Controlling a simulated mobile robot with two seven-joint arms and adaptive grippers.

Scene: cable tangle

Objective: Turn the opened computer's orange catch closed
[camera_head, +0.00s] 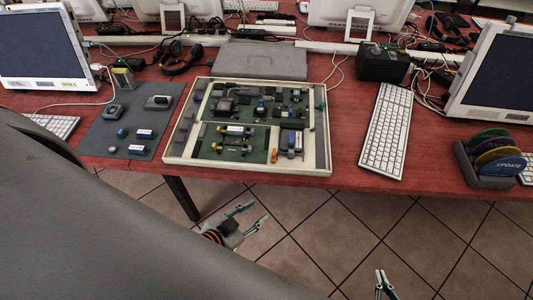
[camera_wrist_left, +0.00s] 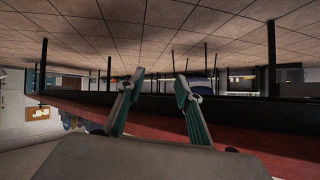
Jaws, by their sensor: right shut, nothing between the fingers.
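The opened computer (camera_head: 173,158) lies flat on the red table, a shallow cream case with green boards inside. Its small orange catch (camera_head: 274,156) stands upright near the front edge, left of a grey-blue block. My left gripper (camera_head: 257,212) is open and empty, in front of the table edge and nearer to me than the case. Its two spread fingers also show in the left wrist view (camera_wrist_left: 158,88), with nothing between them. My right gripper (camera_head: 381,281) is shut and empty at the bottom, well away from the computer. The catch cannot be made out in the left wrist view.
A grey mat (camera_head: 92,142) with several small parts lies left of the case. A grey cover (camera_head: 262,62) lies behind it. A white keyboard (camera_head: 386,130) and a disc rack (camera_head: 487,180) are at right. Tiled floor is open before the table.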

